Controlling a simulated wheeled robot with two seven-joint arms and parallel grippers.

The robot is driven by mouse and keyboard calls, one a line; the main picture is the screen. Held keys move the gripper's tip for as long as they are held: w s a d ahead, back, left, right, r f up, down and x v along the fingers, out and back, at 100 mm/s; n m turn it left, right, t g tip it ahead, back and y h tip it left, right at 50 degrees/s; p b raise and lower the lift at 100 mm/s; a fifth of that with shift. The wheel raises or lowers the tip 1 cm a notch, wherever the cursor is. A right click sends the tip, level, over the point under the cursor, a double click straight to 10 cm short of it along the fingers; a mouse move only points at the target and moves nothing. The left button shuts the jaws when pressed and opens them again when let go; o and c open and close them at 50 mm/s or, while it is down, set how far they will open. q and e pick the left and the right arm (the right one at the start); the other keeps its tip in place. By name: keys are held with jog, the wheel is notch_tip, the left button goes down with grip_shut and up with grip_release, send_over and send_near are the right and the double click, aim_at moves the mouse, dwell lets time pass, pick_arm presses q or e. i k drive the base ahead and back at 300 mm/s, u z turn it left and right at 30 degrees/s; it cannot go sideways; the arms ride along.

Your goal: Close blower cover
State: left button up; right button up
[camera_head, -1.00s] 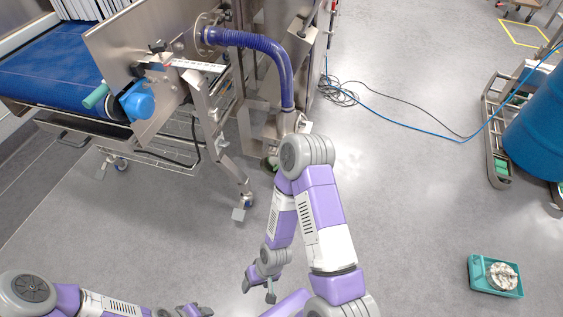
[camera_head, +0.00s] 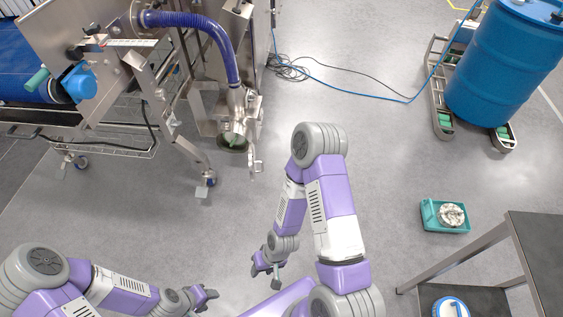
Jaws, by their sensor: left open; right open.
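The blower (camera_head: 236,103) is a metal housing below the lower end of a ribbed blue hose (camera_head: 207,28), at the machine's right side. Its round lower mouth (camera_head: 232,141) shows a dark, greenish inside and looks open. A small metal piece (camera_head: 257,166), perhaps a latch or part of the cover, sticks out at its right; I cannot make out the cover clearly. My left gripper (camera_head: 208,296) is open and empty at the bottom of the view. My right gripper (camera_head: 267,270) is open and empty over the floor, well below and apart from the blower.
The conveyor machine (camera_head: 110,60) fills the upper left, with a wheeled leg (camera_head: 205,178) near the blower. Cables (camera_head: 290,68) lie behind. A blue barrel (camera_head: 505,65), a teal tray (camera_head: 445,228) and a dark table (camera_head: 540,250) stand right. Floor before the blower is clear.

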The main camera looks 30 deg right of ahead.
aim_at(252, 167)
jog(key=z, duration=1.65)
jog(key=i, duration=1.15)
jog(key=u, duration=1.55)
jog(key=k, duration=0.45)
jog(key=z, duration=0.6)
jog(key=i, duration=0.6)
jog(key=u, duration=1.2)
